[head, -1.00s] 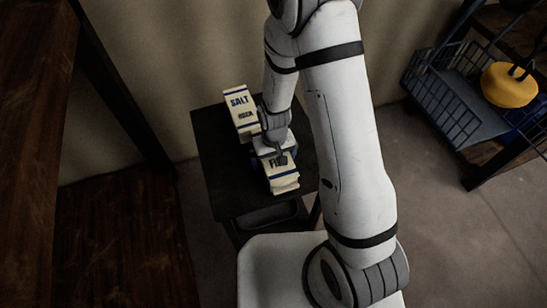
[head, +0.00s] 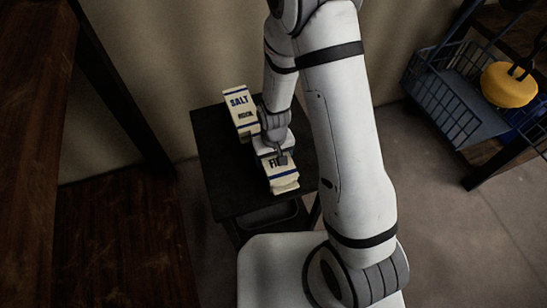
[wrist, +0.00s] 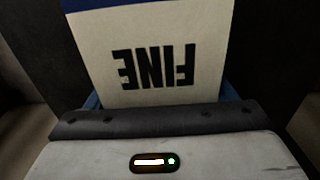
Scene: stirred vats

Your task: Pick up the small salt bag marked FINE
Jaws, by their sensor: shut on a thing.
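The small salt bag marked FINE (head: 283,181) is cream with blue bands and stands on a small dark table (head: 219,179). My gripper (head: 279,160) is at the bag's upper part and shut on it, hiding some of the lettering in the head view. In the wrist view, the bag (wrist: 152,75) fills the middle, with FINE upside down and a blue band above it. The bag's underside is hidden, so I cannot tell whether it touches the table.
A taller salt bag marked ROCK (head: 240,108) stands just behind and left of my gripper. A blue wire basket (head: 447,88) with a yellow object (head: 508,86) is at the right. A dark wooden surface (head: 35,120) is at the left.

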